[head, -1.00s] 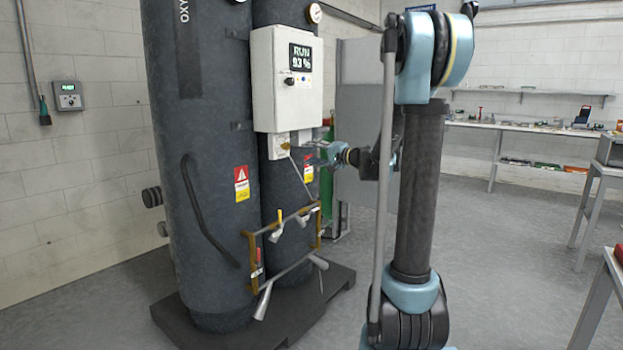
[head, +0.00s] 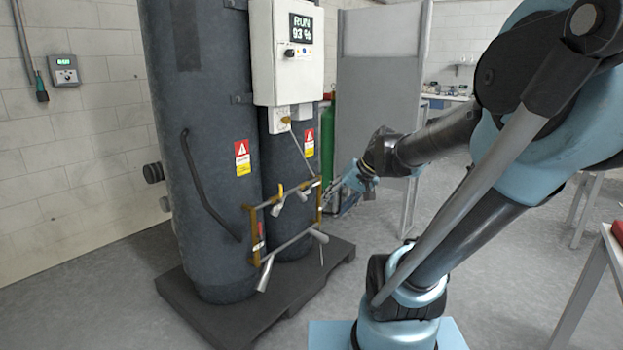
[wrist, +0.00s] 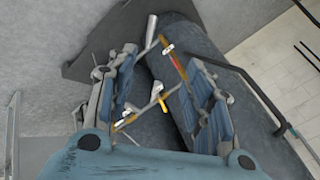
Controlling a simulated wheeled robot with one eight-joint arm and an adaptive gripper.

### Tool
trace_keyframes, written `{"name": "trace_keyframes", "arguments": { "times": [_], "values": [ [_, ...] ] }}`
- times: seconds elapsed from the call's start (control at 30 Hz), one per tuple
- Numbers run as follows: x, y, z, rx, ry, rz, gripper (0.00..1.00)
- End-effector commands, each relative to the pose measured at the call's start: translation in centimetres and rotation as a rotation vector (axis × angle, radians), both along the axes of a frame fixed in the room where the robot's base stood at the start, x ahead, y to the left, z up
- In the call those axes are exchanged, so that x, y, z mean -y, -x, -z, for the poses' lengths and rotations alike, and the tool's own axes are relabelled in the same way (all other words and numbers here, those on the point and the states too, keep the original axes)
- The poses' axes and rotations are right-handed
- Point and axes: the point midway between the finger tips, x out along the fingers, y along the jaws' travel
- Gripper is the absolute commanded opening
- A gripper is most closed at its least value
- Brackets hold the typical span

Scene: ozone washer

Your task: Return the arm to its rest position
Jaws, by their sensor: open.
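My arm reaches in from the right in the head view, bent at the elbow. My gripper (head: 345,186) is at its end, just right of the pipe frame (head: 257,235) on the front of the dark tanks. In the wrist view my gripper (wrist: 163,100) shows two blue-padded fingers spread apart with nothing held between them. The pipe frame, with yellow and grey handles, shows beyond and between the fingers (wrist: 172,92). In the head view I cannot tell whether the fingertips touch the frame.
Two tall dark tanks (head: 200,150) stand on a dark base plate (head: 225,320). A white control box (head: 287,60) reads RUN 93 %. A grey panel (head: 380,80) stands behind my arm. A table edge (head: 590,280) is at the right. Open floor lies in front.

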Motion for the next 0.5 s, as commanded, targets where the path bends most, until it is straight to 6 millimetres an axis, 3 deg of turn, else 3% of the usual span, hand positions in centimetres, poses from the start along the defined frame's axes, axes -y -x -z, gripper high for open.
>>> {"name": "trace_keyframes", "arguments": {
  "times": [0.1, 0.3, 0.5],
  "values": [
    [2.3, 3.6, 2.5, -0.037, 0.116, -0.007, 0.47],
    [6.5, 8.9, 6.2, -0.098, 0.309, -0.008, 0.47],
    [10.0, 12.5, 8.6, -0.144, 0.454, 0.001, 0.47]
  ]
}}
